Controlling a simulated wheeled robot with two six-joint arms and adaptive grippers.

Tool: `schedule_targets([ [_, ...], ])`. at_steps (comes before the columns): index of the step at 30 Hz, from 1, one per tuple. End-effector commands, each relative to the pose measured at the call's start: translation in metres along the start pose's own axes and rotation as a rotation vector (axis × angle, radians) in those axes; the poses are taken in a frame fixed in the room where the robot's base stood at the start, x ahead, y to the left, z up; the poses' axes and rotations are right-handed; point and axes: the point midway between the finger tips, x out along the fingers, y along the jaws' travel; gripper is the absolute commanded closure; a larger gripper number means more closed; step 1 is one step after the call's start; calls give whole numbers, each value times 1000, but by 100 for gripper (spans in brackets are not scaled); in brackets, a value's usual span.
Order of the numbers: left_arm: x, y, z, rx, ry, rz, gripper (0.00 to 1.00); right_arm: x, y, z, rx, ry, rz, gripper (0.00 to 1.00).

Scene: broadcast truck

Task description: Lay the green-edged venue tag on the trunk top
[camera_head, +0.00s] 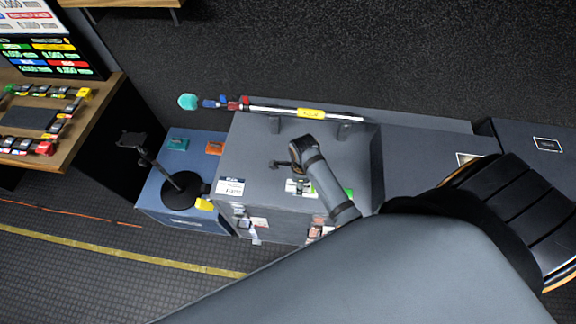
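The trunk (262,160) is a grey case with a flat top in the middle of the head view. A white tag with dark marks (298,187) lies near the front of its top, with green beside it. A green patch (349,193) shows past my wrist. I cannot tell whether the two are one tag, as the wrist covers the space between. My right gripper (280,165) is small and dark, low over the trunk top, behind the white tag. Its fingers are too small to tell open from shut. My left gripper is not in view.
A blue case (160,196) at left bears a black stand (182,187), a teal tag (178,144) and an orange tag (214,148). A rod (285,110) rests on brackets along the trunk's back. A white card (230,187) sits at its front left. My arm hides the lower right.

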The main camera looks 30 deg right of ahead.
Motion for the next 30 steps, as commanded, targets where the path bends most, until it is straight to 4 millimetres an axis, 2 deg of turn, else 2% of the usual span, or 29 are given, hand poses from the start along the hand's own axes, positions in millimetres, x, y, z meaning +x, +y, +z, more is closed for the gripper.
schedule_targets([
  [5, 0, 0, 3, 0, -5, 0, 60, 3, -2, 5, 17, -1, 1, 85],
  [13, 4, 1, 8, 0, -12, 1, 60, 34, -33, 68, 11, -2, 0, 85],
  [15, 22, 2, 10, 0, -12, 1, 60, 50, -42, 87, 11, -3, 0, 85],
  [16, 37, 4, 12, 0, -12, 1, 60, 62, -43, 88, 12, -1, -1, 85],
  [21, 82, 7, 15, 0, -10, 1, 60, 87, -52, 106, 12, -3, -2, 85],
  [25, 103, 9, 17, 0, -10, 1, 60, 96, -57, 116, 12, -1, -2, 85],
  [30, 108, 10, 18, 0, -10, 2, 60, 96, -59, 121, 12, 0, 0, 85],
])
